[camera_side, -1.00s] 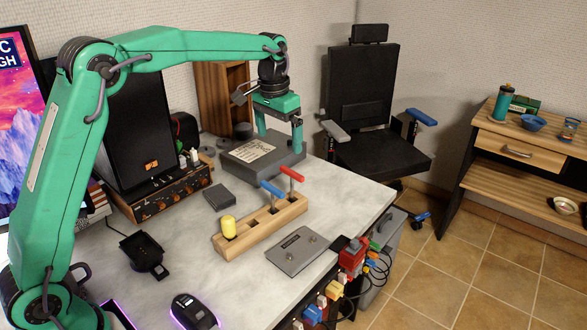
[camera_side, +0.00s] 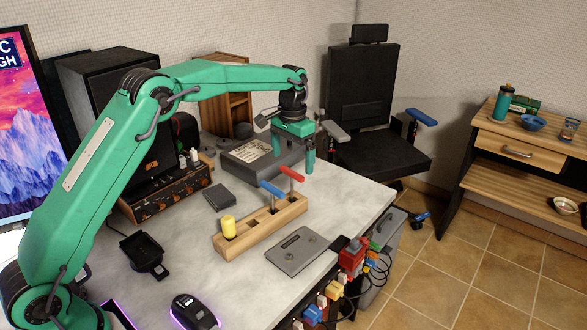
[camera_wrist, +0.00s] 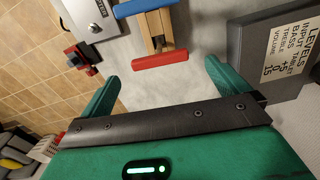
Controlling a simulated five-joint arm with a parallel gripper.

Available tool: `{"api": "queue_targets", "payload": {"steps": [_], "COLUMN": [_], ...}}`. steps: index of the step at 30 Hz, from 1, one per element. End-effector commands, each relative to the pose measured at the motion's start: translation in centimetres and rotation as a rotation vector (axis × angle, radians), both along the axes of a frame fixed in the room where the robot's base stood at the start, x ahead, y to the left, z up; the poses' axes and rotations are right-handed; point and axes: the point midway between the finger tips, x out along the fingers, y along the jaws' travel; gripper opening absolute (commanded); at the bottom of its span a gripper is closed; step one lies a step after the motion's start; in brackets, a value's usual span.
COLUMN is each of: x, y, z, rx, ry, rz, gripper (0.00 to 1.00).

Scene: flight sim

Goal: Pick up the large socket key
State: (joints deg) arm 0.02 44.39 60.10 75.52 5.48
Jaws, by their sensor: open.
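A wooden block (camera_side: 262,231) on the table holds upright tools: a red T-handle key (camera_side: 291,173), a blue T-handle key (camera_side: 272,189) and a yellow-handled tool (camera_side: 228,226). I cannot tell which T-handle is the large socket key. My gripper (camera_side: 293,162) is open and empty, pointing down just behind and above the red handle. In the wrist view, the red handle (camera_wrist: 160,61) lies crosswise between the open fingers (camera_wrist: 162,75), apart from both. The blue handle (camera_wrist: 146,7) shows at the top edge, beyond the red one.
A grey plate (camera_side: 297,251) lies in front of the block. The table's right edge is close.

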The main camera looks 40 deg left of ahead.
Motion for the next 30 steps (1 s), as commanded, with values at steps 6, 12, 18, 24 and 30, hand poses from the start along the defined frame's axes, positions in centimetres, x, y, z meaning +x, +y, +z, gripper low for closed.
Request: {"api": "queue_targets", "payload": {"steps": [6,12,18,24,30], "x": [0.0,-0.1,-0.3,-0.2,-0.2], "y": [0.0,0.0,0.0,0.0,0.0], "z": [-0.6,-1.3,-3.5,-5.4,-5.8], "rx": [0.000,0.000,0.000,0.000,0.000], "ry": [0.000,0.001,0.003,0.001,0.000], "rz": [0.000,0.000,0.000,0.000,0.000], "gripper": [1.00,1.00,1.00,1.00,1.00]}}
